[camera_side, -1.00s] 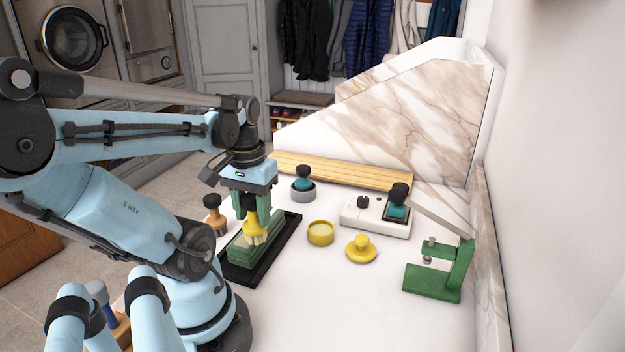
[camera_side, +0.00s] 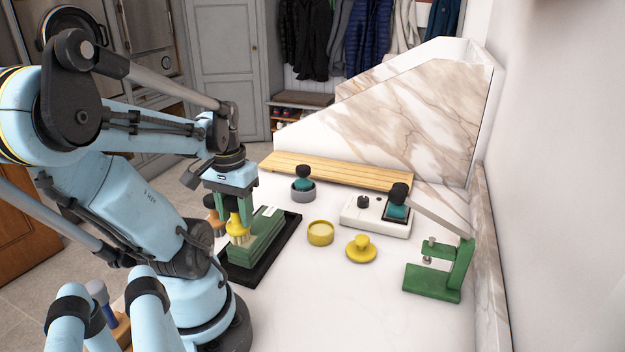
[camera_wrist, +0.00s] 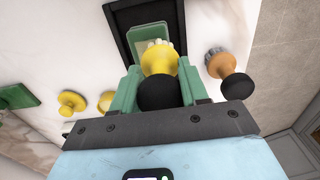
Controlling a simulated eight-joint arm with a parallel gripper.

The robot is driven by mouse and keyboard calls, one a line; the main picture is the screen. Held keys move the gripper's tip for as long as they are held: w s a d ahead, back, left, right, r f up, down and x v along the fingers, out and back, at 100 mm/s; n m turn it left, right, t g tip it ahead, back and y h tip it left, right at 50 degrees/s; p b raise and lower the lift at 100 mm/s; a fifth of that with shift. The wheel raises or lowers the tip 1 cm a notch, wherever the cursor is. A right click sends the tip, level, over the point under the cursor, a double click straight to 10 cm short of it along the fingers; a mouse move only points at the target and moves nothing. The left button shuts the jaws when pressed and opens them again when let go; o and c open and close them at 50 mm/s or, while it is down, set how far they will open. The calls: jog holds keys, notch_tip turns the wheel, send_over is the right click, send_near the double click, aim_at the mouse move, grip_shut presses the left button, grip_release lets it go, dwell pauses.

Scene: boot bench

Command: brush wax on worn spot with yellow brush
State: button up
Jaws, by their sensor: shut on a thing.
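My gripper (camera_side: 229,207) is shut on the yellow brush (camera_side: 238,229), holding it with the bristles down. The brush (camera_wrist: 160,64) also shows between the green fingers in the wrist view, its dark knob toward the palm. The bristles are at the near left end of a green stepped block (camera_side: 262,232); I cannot tell whether they touch it. The block stands in a black tray (camera_side: 285,238). A pale patch shows on the block's top. An open yellow tin (camera_side: 320,233) with pale content stands right of the tray. Its yellow lid (camera_side: 361,249) with a knob lies beside it.
An orange brush with a dark knob (camera_wrist: 227,72) stands close beside my gripper. A white unit (camera_side: 376,217) and a green clamp stand (camera_side: 437,270) are at the right. The front counter is clear.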

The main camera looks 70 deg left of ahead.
jog(key=shift+w+d, duration=1.35)
notch_tip(320, 180, up, 8)
jog(key=shift+d, duration=0.2)
jog(key=w+d+r+m, duration=0.1)
jog(key=w+r+m, duration=0.1)
jog(key=w, duration=0.3)
jog(key=w+d+r+m, duration=0.2)
jog(key=w+r, duration=0.1)
jog(key=w, duration=0.3)
jog(key=shift+d+r, duration=0.25)
jog(key=shift+r, duration=0.1)
jog(key=w+d+r+m, duration=0.1)
jog(key=w+d, duration=0.2)
jog(key=w+d+r+m, duration=0.1)
jog(key=w+d+m, duration=0.1)
jog(key=w+d, duration=0.2)
jog(key=w+d+r+m, duration=0.1)
jog(key=w+d+m, duration=0.1)
jog(key=w+d, duration=0.1)
jog(key=shift+w+d+r, duration=0.2)
jog(key=shift+w+d, duration=0.1)
jog(key=shift+d, duration=0.25)
